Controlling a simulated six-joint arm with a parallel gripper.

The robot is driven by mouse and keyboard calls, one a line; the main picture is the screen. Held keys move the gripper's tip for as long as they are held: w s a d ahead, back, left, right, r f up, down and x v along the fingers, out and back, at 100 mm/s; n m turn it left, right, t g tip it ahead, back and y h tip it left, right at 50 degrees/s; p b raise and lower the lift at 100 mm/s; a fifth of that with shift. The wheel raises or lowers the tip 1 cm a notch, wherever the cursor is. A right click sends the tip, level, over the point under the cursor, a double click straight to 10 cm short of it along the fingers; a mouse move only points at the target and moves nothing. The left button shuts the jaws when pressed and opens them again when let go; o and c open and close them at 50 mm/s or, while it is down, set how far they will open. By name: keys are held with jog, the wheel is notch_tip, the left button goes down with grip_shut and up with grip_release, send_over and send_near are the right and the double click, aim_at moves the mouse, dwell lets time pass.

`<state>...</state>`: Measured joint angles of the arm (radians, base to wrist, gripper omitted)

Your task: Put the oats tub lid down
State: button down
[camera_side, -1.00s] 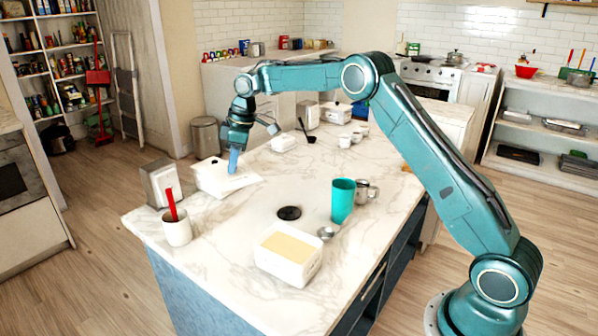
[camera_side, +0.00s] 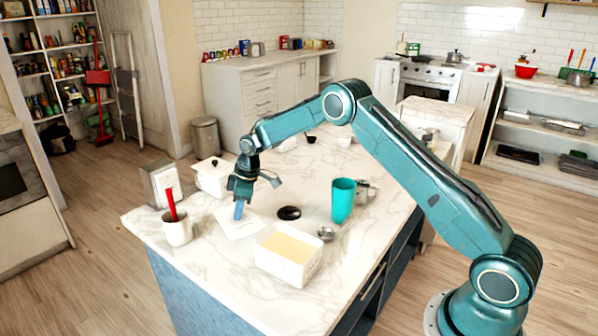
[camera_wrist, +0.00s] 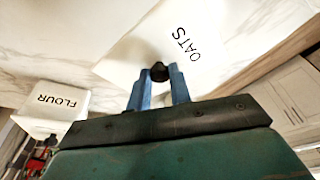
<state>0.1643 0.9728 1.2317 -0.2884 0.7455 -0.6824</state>
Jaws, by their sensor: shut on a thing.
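My gripper (camera_side: 238,212) is shut on the black knob (camera_wrist: 159,72) of the white square oats tub lid. The lid (camera_side: 236,225) is marked OATS in the wrist view (camera_wrist: 145,45). It is level or nearly so, low over the marble counter. I cannot tell whether it touches the counter. The open white tub (camera_side: 290,267), with pale yellow contents, stands to the right of the lid and nearer the camera, apart from it.
The lidded flour tub (camera_side: 212,180) stands behind and left of the lid; it also shows in the wrist view (camera_wrist: 55,98). A white crock (camera_side: 178,231) with a red utensil, a black disc (camera_side: 289,213), a small metal bowl (camera_side: 326,233) and a teal cup (camera_side: 342,201) stand around.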

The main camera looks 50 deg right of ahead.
aim_at(251, 218)
jog(key=shift+f, duration=2.2)
jog(key=shift+f, duration=0.1)
jog(key=c, duration=1.3)
grip_release()
jog(key=v, duration=1.2)
jog(key=shift+a+r, duration=0.1)
jog(key=shift+r, duration=0.15)
